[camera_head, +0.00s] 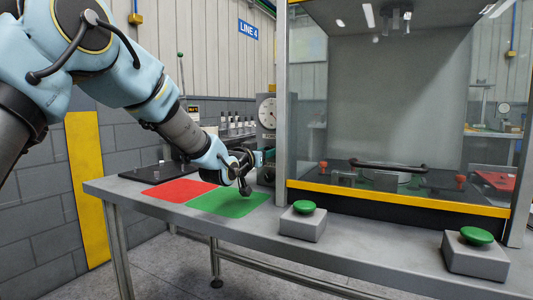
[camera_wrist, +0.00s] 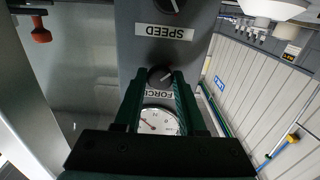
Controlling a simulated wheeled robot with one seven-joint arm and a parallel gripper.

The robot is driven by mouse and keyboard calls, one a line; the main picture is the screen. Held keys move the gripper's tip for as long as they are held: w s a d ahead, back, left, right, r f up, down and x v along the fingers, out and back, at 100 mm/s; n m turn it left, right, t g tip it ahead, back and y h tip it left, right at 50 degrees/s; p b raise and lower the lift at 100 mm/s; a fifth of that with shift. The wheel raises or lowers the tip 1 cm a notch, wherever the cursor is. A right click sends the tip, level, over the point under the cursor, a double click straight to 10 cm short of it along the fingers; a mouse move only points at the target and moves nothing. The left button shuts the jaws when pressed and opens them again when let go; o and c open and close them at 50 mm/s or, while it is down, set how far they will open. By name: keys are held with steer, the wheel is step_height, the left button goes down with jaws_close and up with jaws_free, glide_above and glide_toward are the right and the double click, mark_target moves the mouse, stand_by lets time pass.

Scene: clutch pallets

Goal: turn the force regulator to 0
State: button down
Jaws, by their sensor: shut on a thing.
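The force regulator is a dark round knob (camera_wrist: 160,76) above an upside-down "FORCE" label (camera_wrist: 158,95) in the wrist view. My gripper (camera_wrist: 160,80) has its two green fingers on either side of this knob, shut on it. A white round gauge (camera_wrist: 158,121) with a thin needle shows between the fingers; its lower part is hidden by my gripper and its figures are too small to read surely. In the head view my gripper (camera_head: 258,158) is at the grey control panel (camera_head: 267,136), below the gauge (camera_head: 267,112); the knob is hidden there.
A second knob (camera_wrist: 168,5) with a "SPEED" label (camera_wrist: 165,32) is on the same panel. A glass-fronted cabinet (camera_head: 370,196) stands right of the panel. Red (camera_head: 178,190) and green (camera_head: 228,203) mats and two green push-buttons (camera_head: 304,207) (camera_head: 477,236) are on the bench.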

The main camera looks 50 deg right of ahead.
steer(key=shift+f, duration=0.1)
steer(key=c, duration=0.5)
jaws_free()
steer(key=b+v, duration=0.1)
steer(key=v, duration=0.9)
steer(key=shift+a, duration=0.4)
